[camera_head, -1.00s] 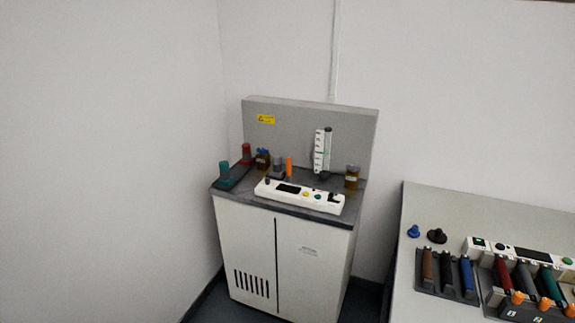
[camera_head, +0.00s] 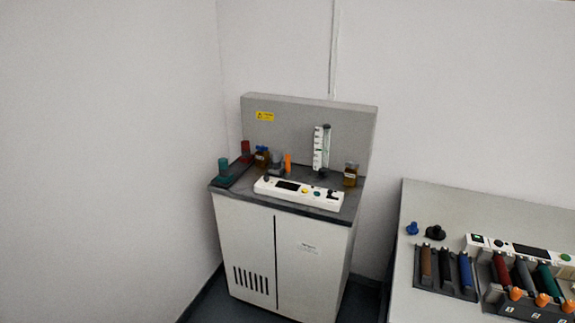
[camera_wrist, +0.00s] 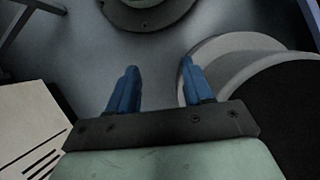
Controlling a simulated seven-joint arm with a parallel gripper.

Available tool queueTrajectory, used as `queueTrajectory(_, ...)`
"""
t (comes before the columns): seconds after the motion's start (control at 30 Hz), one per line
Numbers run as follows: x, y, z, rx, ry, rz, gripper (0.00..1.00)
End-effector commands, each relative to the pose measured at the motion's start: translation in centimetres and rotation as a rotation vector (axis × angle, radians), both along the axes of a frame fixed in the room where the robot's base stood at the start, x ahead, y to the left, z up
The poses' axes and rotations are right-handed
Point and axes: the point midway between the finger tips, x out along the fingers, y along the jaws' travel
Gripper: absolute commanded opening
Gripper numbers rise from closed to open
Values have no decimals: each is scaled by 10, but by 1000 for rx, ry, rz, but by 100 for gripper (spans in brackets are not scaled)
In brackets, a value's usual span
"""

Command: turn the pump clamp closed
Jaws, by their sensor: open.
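In the head view an orange upright piece (camera_head: 288,163), which looks like the clamp lever, stands beside a small grey pump-like block (camera_head: 277,161) on the cabinet's dark top. They are too small to tell how the clamp is turned. My gripper (camera_wrist: 160,68) shows only in the wrist view. Its two blue fingers are apart with nothing between them, above the grey floor. The clamp is not in the wrist view, and my gripper is away from it.
A white control panel (camera_head: 298,193) lies along the cabinet's front edge, before the orange piece. Amber bottles (camera_head: 351,175), green (camera_head: 224,168) and red-capped items stand around it. A grey backboard (camera_head: 290,135) rises behind. A bench (camera_head: 480,210) with coloured cylinders is at right.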

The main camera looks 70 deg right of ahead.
Motion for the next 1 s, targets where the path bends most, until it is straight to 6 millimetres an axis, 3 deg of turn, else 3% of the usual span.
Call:
queueTrajectory(0.03,20,-14,4,-15,-13,-46,51)
queueTrajectory(0.2,67,-57,27,-67,-41,-195,51)
queueTrajectory(0.5,134,-148,83,-158,-83,-462,51)
queueTrajectory(0.7,166,-217,130,-217,-107,-642,51)
queueTrajectory(1.0,190,-329,215,-304,-136,-918,51)
